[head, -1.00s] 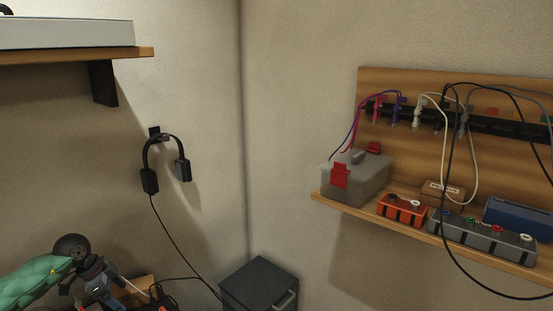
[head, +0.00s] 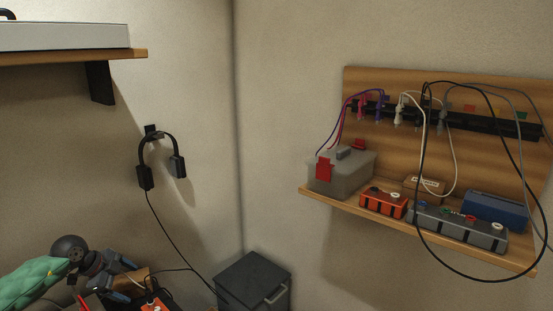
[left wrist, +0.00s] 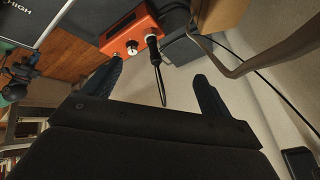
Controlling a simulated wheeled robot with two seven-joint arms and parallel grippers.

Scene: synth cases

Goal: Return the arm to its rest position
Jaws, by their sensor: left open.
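My left arm, with a green padded sleeve, comes in at the lower left of the head view. Its dark gripper (head: 127,281) hangs low over cluttered gear, partly cut off by the frame's bottom. In the left wrist view the gripper's two dark fingers (left wrist: 158,84) stand wide apart, with nothing clasped between them. Beyond them is an orange box (left wrist: 130,32) with knobs and a black plug or lead. An orange device (head: 153,305) also shows near the gripper in the head view. My right gripper is not in view.
Headphones (head: 160,160) hang on the wall, their cord running down past a dark cabinet (head: 252,283). A wooden shelf (head: 70,56) juts out at upper left. A wall rack (head: 430,155) at right carries boxes and looping cables. The wall between is clear.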

